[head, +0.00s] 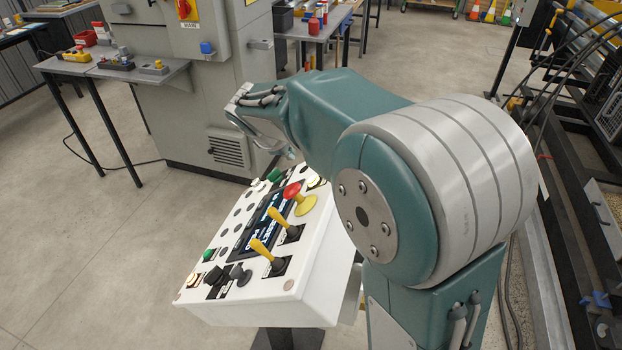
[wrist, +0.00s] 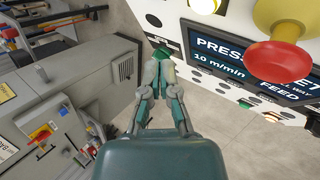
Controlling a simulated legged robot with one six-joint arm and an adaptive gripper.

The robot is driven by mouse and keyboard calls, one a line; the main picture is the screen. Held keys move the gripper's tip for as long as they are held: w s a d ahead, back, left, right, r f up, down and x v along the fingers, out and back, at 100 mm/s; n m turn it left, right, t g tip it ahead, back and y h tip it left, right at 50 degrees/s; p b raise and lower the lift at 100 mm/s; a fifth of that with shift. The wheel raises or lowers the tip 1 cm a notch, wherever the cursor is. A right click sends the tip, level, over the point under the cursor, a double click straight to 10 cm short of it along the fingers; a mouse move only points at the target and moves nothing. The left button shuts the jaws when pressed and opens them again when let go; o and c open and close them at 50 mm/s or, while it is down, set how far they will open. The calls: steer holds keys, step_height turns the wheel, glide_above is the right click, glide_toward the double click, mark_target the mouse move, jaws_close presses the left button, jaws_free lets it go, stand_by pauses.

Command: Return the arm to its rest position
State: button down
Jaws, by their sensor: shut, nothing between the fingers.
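My teal and grey arm reaches out over the white control panel in the head view. My gripper (head: 278,147) is at its far end, above and beyond the panel's far edge. In the wrist view my gripper (wrist: 160,58) has its fingertips together, with nothing between them. It appears apart from the panel. The control panel (head: 325,270) stands on a dark post, tilted, with a red button (head: 292,190) on a yellow collar, two yellow levers (head: 262,250), a screen and several knobs. The screen (wrist: 225,62) and red button (wrist: 277,62) also show in the wrist view. My arm hides part of the panel's right side.
A grey cabinet (head: 215,70) stands behind the panel, with a side shelf (head: 115,68) holding small parts. A workbench (head: 320,25) is at the back. A dark machine frame (head: 590,150) runs along the right. The floor (head: 90,250) at left is clear.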

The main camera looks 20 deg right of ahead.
stand_by(0.3)
steer(key=s+r+m, duration=0.1)
steer(key=s+m, duration=0.1)
steer(key=s, duration=0.2)
steer(key=s+d+r+m+y, duration=0.1)
steer(key=s+r+m, duration=0.1)
steer(key=s, duration=0.3)
steer(key=s+d+r+m+y, duration=0.1)
steer(key=s+m, duration=0.1)
steer(key=s, duration=0.2)
steer(key=shift+s+d+r, duration=0.1)
steer(key=shift+s+r, duration=0.15)
steer(key=shift+r, duration=0.05)
steer(key=s+a+f+m+t+y, duration=0.1)
steer(key=s+m, duration=0.5)
steer(key=s, duration=0.8)
steer(key=shift+s+a+f+m+y, duration=0.15)
steer(key=shift+s+f+m+y, duration=0.15)
steer(key=shift+y, duration=0.5)
